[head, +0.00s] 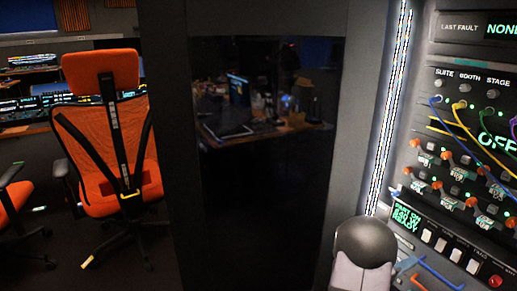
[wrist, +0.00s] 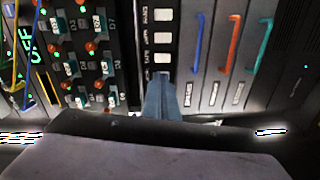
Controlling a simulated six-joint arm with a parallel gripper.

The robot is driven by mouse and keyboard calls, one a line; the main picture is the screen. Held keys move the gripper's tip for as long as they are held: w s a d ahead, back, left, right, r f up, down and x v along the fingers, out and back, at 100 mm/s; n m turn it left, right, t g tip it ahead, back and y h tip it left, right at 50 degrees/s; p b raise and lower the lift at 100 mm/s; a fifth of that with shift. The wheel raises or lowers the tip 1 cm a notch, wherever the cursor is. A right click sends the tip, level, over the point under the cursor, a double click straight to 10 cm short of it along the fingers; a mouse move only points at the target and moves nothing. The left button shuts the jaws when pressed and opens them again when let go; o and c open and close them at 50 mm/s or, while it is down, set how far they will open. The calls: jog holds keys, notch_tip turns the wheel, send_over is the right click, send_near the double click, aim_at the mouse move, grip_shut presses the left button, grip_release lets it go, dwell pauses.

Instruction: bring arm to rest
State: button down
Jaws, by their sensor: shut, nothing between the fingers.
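My gripper (wrist: 160,98) shows in the wrist view as blue-grey fingers closed together, with nothing held between them. The fingers point at the panel (wrist: 126,35), just below a column of white square buttons (wrist: 163,38). I cannot tell whether the fingertips touch the panel. In the head view, a rounded dark grey part of my arm (head: 365,243) is at the bottom, left of the panel's lower part.
The head view shows cables (head: 462,115), orange-tipped switches (head: 445,160), a green-lit display (head: 407,218) and a red button (head: 495,281) on the panel. The wrist view shows blue (wrist: 198,42), orange (wrist: 233,45) and teal (wrist: 260,45) handles. An orange chair (head: 105,130) stands far left.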

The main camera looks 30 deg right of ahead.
jog(key=w+a+f+m+t+y, duration=0.1)
jog(key=w+a+f+m+y, duration=0.15)
jog(key=a+f+y, duration=0.55)
jog(key=w+a+f+m+t+y, duration=0.25)
jog(key=a+f+m, duration=0.2)
jog(key=f, duration=0.75)
jog(key=s+a+m+g+y, duration=0.15)
jog(key=s+a+y, duration=0.25)
jog(key=a, duration=0.7)
jog(key=s+a+g+y, duration=0.3)
jog(key=s+a+y, duration=0.15)
jog(key=a, duration=0.65)
jog(key=s+a+r+n+g, duration=0.2)
jog(key=s+a+r+n, duration=0.15)
jog(key=a+r, duration=0.35)
jog(key=w+a+r+n+t+h, duration=0.2)
jog(key=w+a+r+n+t, duration=0.1)
jog(key=w+a+r+n, duration=0.4)
notch_tip(320, 180, up, 27)
jog(key=p, duration=2.7)
jog(key=shift+a+f+p, duration=0.2)
jog(key=shift+a+p, duration=0.1)
jog(key=shift+a, duration=0.15)
jog(key=shift+s, duration=0.1)
